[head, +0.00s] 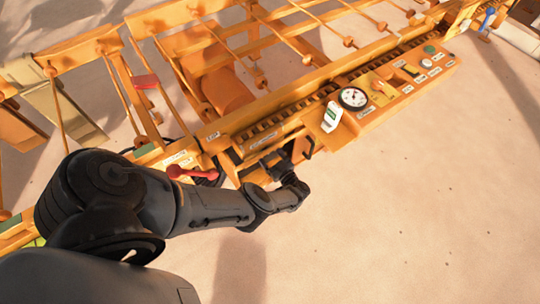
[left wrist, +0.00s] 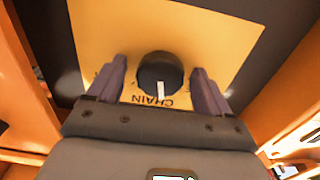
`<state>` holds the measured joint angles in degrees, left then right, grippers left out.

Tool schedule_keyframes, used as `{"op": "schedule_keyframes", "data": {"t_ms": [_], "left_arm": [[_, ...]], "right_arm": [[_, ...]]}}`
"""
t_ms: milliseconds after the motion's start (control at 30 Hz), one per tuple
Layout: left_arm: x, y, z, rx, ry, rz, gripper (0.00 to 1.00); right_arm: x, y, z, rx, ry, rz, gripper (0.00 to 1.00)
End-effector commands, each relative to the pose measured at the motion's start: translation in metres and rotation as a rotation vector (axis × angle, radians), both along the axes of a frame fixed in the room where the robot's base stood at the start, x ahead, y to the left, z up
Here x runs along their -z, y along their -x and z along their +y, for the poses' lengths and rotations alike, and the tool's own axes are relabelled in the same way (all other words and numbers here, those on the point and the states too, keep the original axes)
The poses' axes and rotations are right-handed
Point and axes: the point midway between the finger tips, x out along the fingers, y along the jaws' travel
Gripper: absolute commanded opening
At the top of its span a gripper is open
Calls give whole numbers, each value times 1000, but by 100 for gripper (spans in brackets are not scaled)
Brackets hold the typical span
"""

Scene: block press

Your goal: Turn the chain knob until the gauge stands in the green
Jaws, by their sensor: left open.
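The chain knob (left wrist: 160,72) is a round black knob with a white pointer line, on a yellow plate (left wrist: 105,22) lettered CHAIN, in the left wrist view. My left gripper (left wrist: 158,66) is open, with one finger on each side of the knob and a gap visible on both sides. In the head view my left gripper (head: 294,158) is at the front of the orange machine, and the knob cannot be made out there. A round white gauge (head: 353,98) stands on the panel to the right; its needle and any green zone are too small to read. My right gripper is not in view.
A red-ended lever (head: 192,173) sits by my left arm. A white and green tag (head: 331,116) is beside the gauge. The sandy floor (head: 420,210) in front is clear.

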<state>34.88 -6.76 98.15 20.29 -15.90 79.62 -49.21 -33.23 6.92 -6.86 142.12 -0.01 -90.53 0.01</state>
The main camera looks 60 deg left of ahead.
Motion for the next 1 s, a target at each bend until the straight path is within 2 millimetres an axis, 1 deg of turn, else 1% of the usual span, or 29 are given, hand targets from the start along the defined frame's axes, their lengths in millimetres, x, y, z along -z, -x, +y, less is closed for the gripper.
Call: {"op": "schedule_keyframes", "data": {"t_ms": [33,67,100,400,567,767,1000], "left_arm": [[0,0,0,0,0,0,80],[0,0,0,0,0,0,76],[0,0,0,0,0,0,69],[0,0,0,0,0,0,24],[0,0,0,-1,0,7,24],[0,0,-1,0,6,61,24],[0,0,-1,0,22,215,24]], "right_arm": [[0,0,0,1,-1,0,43],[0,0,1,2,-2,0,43],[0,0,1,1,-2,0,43],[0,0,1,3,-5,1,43],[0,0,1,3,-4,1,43],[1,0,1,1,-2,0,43],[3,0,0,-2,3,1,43]]}}
